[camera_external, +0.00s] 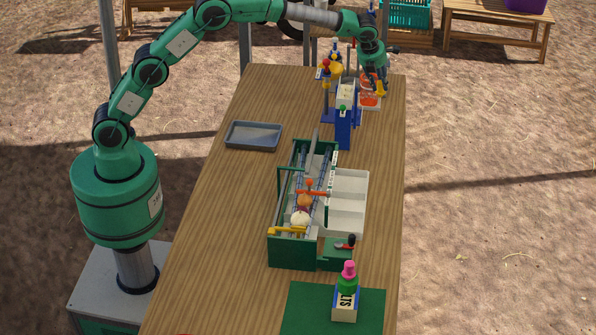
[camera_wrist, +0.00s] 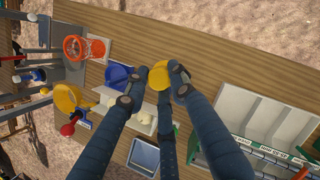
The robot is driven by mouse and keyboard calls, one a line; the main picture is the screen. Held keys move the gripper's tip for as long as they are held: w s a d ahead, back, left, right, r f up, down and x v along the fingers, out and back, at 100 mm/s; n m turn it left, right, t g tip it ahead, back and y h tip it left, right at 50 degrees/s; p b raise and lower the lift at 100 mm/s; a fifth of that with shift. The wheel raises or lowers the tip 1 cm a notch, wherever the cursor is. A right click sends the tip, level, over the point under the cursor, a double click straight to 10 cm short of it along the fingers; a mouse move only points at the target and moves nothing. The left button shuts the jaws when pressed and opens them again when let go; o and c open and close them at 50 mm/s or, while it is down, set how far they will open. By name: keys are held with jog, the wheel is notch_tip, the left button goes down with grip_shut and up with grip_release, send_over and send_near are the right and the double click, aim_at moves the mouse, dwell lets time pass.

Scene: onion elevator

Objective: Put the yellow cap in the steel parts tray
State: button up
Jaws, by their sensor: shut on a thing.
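My gripper (camera_wrist: 162,78) is shut on the yellow cap (camera_wrist: 158,77), which shows between its dark fingertips in the wrist view. The fingers hide part of the cap. In the external view my gripper (camera_external: 376,82) hangs over the far end of the table, by the orange basket, and the cap is too small to make out surely there. The steel parts tray (camera_external: 253,136) is a shallow grey tray, empty, on the left side of the table.
The orange basket (camera_external: 369,98) and a blue stand (camera_external: 344,132) with yellow and red parts are near my gripper. A green-framed sorter (camera_external: 293,252) with pale bins (camera_external: 347,203) fills mid-table. Wood around the tray is clear.

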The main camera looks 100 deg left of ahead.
jog(key=shift+r, duration=0.85)
jog(key=shift+s+r, duration=0.25)
jog(key=shift+s, duration=0.05)
jog(key=s+d+n+g+h+p, duration=0.2)
jog(key=s+n, duration=0.5)
jog(key=s, duration=1.3)
jog(key=s+d+n+g+y+p, duration=0.15)
jog(key=s+d+n, duration=0.35)
jog(key=s, duration=1.4)
jog(key=s+d+n+g+h+p, duration=0.1)
jog(key=s+n+g+p, duration=0.2)
jog(key=s+n, duration=1.1)
jog(key=s+f+m, duration=0.2)
jog(key=f+m, duration=0.1)
jog(key=f, duration=0.8)
jog(key=s+f+m, duration=0.3)
jog(key=f, duration=0.8)
jog(key=shift+s+d+f, duration=0.2)
jog(key=shift+s+f, duration=0.1)
jog(key=shift+s, duration=0.05)
jog(key=w+a, duration=0.3)
jog(key=w+a+f+b, duration=0.1)
jog(key=w+a, duration=0.2)
jog(key=w, duration=0.1)
jog(key=w+a+b, duration=0.1)
jog(key=w+a, duration=0.2)
jog(key=w, duration=0.1)
jog(key=shift+w+a+f, duration=0.15)
jog(key=shift+w+a, duration=0.1)
jog(key=shift+a, duration=0.15)
